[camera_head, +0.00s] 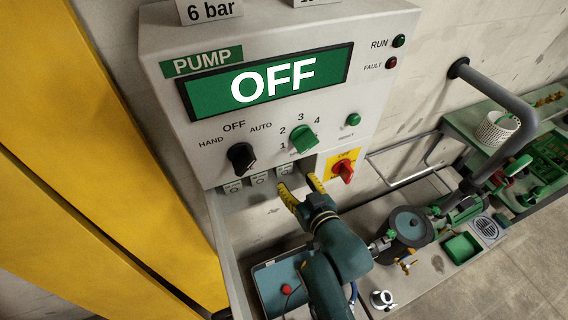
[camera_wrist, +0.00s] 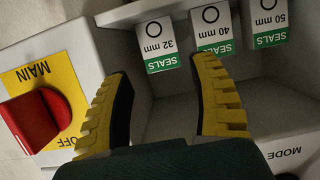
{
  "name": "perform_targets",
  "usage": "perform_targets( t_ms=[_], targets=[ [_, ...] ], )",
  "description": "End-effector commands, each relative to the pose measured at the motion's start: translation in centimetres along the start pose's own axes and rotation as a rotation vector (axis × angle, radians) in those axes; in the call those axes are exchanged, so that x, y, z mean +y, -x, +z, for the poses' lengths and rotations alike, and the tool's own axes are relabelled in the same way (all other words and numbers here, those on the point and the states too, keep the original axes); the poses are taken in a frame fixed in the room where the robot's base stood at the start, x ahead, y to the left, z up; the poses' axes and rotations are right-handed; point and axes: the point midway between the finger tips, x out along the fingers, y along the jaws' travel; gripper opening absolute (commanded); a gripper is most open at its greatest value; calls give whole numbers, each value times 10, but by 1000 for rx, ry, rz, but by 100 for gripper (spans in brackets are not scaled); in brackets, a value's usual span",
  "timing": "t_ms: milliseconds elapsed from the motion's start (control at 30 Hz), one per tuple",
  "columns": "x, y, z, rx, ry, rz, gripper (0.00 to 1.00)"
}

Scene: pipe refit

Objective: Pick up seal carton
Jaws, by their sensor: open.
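Three seal cartons stand side by side in a shelf recess under the pump panel, each white with a green SEALS band. In the wrist view they are marked 32 mm (camera_wrist: 160,44), 40 mm (camera_wrist: 212,28) and 50 mm (camera_wrist: 269,22). In the head view the cartons (camera_head: 260,180) are small, and the rightmost one (camera_head: 286,170) is nearest my gripper. My gripper (camera_head: 300,181) has yellow ribbed fingers spread apart. In the wrist view the gripper (camera_wrist: 163,68) is empty, with the 32 mm carton beyond and between its fingertips, apart from both.
The red main switch (camera_head: 345,170) on its yellow plate juts out beside the recess. The black mode knob (camera_head: 241,157) and green selector (camera_head: 304,140) sit above. A blue-grey case (camera_head: 270,285) lies below. A pump (camera_head: 409,227) and green tray (camera_head: 462,248) stand at right.

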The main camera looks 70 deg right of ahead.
Motion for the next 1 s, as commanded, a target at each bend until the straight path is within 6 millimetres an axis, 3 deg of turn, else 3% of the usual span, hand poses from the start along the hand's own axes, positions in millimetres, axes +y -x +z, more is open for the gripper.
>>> perform_targets(
  t_ms=[133, 367, 600, 867, 1000],
  targets=[
    [0, -35, 1, 2, -1, 0, 61],
    [1, -61, 3, 0, -2, 0, 61],
    [2, -100, 6, 3, -1, 0, 61],
    [2, -105, 5, 2, -1, 0, 61],
    [2, -105, 6, 2, -1, 0, 39]
  ],
)
